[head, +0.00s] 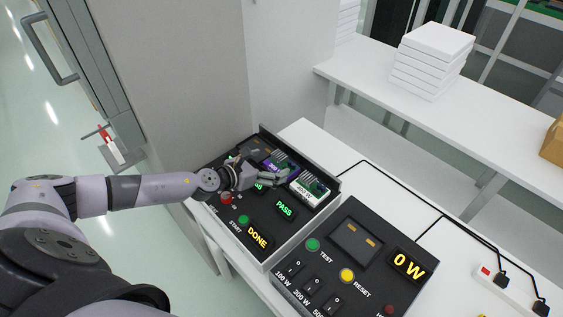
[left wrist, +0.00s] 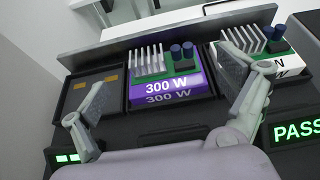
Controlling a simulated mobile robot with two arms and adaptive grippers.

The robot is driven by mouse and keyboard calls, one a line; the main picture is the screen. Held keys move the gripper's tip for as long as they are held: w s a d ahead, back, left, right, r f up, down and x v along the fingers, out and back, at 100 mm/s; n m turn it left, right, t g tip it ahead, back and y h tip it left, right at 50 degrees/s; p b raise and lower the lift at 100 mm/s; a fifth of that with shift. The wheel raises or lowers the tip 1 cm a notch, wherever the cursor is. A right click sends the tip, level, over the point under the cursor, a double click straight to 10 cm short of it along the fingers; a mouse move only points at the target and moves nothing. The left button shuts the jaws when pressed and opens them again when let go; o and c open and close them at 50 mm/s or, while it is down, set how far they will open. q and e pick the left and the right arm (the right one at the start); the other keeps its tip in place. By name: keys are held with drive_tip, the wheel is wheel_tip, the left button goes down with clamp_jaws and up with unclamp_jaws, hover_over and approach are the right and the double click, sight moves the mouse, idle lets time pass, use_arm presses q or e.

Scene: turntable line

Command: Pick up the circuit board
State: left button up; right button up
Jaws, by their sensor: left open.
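A circuit board with silver heatsink fins, dark blue cylinders and a purple 300 W label (left wrist: 168,86) sits in the middle slot of the black tester; in the head view this board (head: 275,163) is partly hidden by my gripper. A second board with a white label (head: 308,192) sits in the slot to its right; it also shows in the left wrist view (left wrist: 285,64). My left gripper (left wrist: 166,84) is open, its fingers spread to either side of the purple-labelled board with nothing held. In the head view the left gripper (head: 262,174) hovers over the tester. My right gripper is not in view.
The tester (head: 285,238) shows PASS and DONE lights and has a raised back wall. The left slot (left wrist: 88,88) looks empty. A second control box (head: 355,270) reading 0 W stands at right. White stacked boxes (head: 432,60) sit on a shelf behind.

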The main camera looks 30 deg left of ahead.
sight(279, 160)
use_arm(q)
drive_tip(key=x, duration=0.5)
drive_tip(key=shift+w+d+f, duration=0.1)
drive_tip(key=shift+w+d, duration=0.1)
drive_tip(key=shift+w, duration=0.15)
drive_tip(key=shift+s, duration=0.1)
drive_tip(key=shift+c, duration=0.4)
drive_tip(key=shift+a, duration=0.1)
drive_tip(key=c, duration=1.2)
